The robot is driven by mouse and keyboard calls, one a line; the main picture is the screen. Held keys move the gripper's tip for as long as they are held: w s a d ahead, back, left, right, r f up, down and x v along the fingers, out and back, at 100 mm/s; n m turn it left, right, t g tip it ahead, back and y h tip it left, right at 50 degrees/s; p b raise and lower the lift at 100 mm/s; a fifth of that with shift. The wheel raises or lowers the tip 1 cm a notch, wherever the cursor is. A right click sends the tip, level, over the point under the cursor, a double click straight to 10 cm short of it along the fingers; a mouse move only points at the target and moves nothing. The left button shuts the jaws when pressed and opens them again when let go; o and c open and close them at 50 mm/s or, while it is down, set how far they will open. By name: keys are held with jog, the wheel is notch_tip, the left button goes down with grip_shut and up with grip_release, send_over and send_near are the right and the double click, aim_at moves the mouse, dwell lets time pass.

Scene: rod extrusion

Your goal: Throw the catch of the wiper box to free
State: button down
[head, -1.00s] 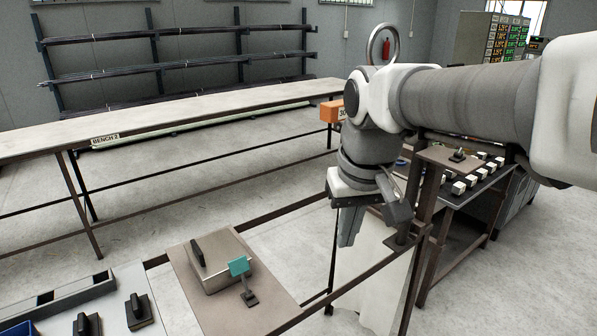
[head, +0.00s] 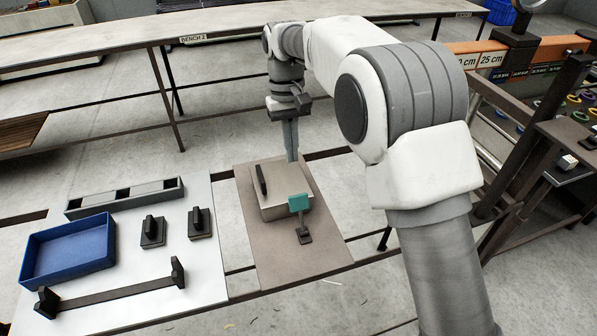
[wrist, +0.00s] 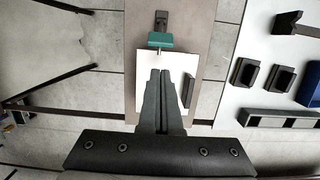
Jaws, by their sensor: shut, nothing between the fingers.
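The wiper box (head: 278,212) is a grey metal box with a black handle (head: 261,181) on its top left; its pale top also shows in the wrist view (wrist: 147,68). A teal catch (head: 299,203) on a thin arm stands at its near right edge, joined to a dark foot (head: 304,236) on the brown board. In the wrist view the teal catch (wrist: 160,41) lies across the box's edge. My gripper (head: 292,158) points down, shut and empty, at the far side of the box. In the wrist view its fingertips (wrist: 160,72) overlap the box top; contact cannot be told.
Left of the brown board (head: 310,258), a white board holds a blue tray (head: 68,250), a grey slotted rail (head: 125,197), two black handled blocks (head: 199,222) and a dark bar (head: 115,292). A long bench (head: 240,36) stands behind, with open floor between.

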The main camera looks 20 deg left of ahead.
jog(key=f, duration=0.3)
jog(key=s+f, duration=0.1)
jog(key=f, duration=0.2)
jog(key=d+f, duration=0.1)
jog(key=f, duration=0.2)
jog(key=shift+s+d+f, duration=0.1)
jog(key=shift+s+f, duration=0.15)
jog(key=shift+f, duration=0.15)
jog(key=shift+b, duration=0.4)
jog(key=shift+s+d+r+t+y, duration=0.15)
jog(key=shift+s+r+t+y, duration=0.05)
jog(key=shift+t+y, duration=0.1)
